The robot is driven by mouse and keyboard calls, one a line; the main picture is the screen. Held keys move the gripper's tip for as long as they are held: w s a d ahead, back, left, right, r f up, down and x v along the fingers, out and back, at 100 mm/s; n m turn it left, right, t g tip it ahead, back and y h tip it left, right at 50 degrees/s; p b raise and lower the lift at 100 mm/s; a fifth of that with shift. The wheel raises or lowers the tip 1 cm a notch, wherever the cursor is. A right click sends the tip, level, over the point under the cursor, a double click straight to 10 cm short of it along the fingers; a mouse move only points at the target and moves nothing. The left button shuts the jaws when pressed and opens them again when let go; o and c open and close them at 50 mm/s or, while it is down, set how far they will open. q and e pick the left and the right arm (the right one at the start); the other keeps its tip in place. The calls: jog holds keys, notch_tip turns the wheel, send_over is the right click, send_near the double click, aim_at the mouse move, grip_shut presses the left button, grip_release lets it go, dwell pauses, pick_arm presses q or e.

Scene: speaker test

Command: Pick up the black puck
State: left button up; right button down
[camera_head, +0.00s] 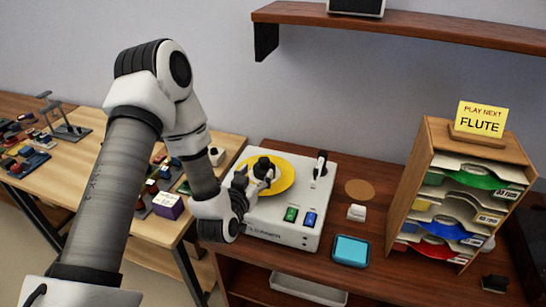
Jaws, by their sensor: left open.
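A black puck (264,165) is at the middle of a yellow disc (283,174) on a white turntable box (290,227). My left gripper (264,183) is low over the disc, with its open fingers close to the front of the puck. The gripper and wrist hide part of the disc and the turntable's left side. I cannot tell whether the fingers touch the puck. My right gripper is not in view.
A tonearm (320,166) stands on the turntable's right. Green (291,214) and blue (309,219) buttons are at its front. A rack (408,205) of coloured discs bears a yellow FLUTE sign (480,120). A blue tray (351,250) lies in front. A shelf (420,27) hangs above.

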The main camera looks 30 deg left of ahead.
aim_at(262, 164)
pick_arm(q)
jog(key=shift+w+r, duration=0.25)
jog(key=shift+r, duration=0.1)
jog(key=shift+w+d+r+p, duration=0.1)
jog(key=shift+d+r+p, duration=0.05)
jog(key=shift+r+p, duration=0.5)
jog(key=x, duration=0.2)
jog(key=f+p+x, duration=0.1)
jog(key=x, duration=0.2)
jog(key=shift+w+f, duration=0.1)
jog(key=shift+s, duration=0.25)
jog(key=c, duration=0.4)
grip_shut()
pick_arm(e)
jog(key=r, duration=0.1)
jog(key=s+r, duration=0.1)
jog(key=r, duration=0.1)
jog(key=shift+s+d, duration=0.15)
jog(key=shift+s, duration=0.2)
